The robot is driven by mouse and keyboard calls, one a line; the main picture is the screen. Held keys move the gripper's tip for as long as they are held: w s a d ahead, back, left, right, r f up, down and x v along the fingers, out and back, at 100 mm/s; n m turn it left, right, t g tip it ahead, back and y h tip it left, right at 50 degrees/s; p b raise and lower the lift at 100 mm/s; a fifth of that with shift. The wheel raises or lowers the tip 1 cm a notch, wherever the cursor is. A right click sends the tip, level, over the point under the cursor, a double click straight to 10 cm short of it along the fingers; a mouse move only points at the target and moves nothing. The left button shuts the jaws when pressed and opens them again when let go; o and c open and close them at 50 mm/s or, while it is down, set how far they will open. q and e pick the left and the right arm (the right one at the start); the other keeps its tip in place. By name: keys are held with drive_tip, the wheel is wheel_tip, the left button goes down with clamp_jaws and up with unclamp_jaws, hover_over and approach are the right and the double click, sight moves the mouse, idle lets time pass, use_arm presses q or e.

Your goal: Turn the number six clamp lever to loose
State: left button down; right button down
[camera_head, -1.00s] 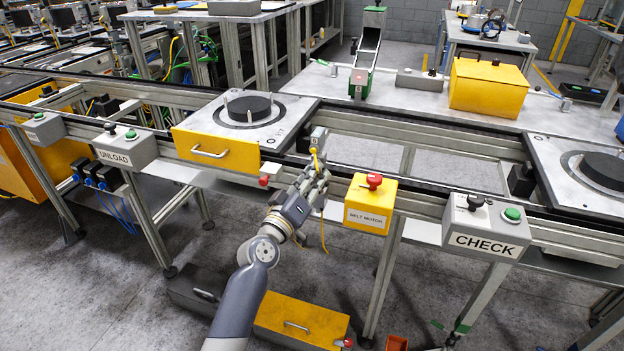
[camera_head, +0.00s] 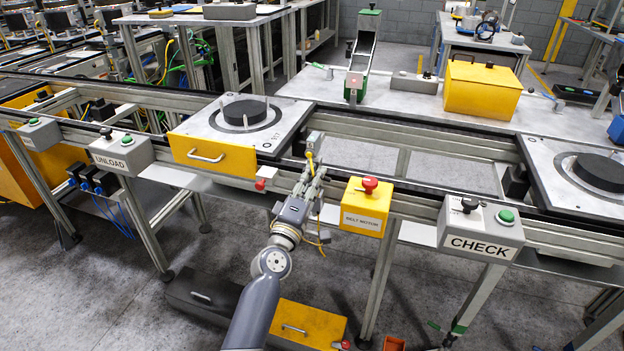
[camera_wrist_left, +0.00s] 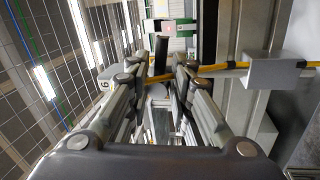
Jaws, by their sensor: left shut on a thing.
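My left gripper (camera_head: 314,176) is at the front rail of the conveyor, between the yellow drawer-fronted pallet and the yellow belt motor box. In the left wrist view my left gripper (camera_wrist_left: 160,78) has its fingers shut on a dark upright lever-like bar (camera_wrist_left: 162,60). I take this bar for the clamp lever; no number six can be read on it. In the head view the fingers hide it. A grey bracket (camera_head: 315,143) with a yellow cable stands just beyond the fingertips. My right gripper is not in view.
The belt motor box (camera_head: 367,206) with a red button is close right of the gripper. The CHECK box (camera_head: 482,233) is farther right. The pallet (camera_head: 206,118) lies to the left. A yellow cable (camera_wrist_left: 220,67) crosses right of the fingers in the wrist view.

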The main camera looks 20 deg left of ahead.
use_arm(q)
drive_tip(key=shift+r, duration=0.15)
drive_tip(key=c, duration=1.7)
unclamp_jaws()
drive_tip(key=v, duration=1.2)
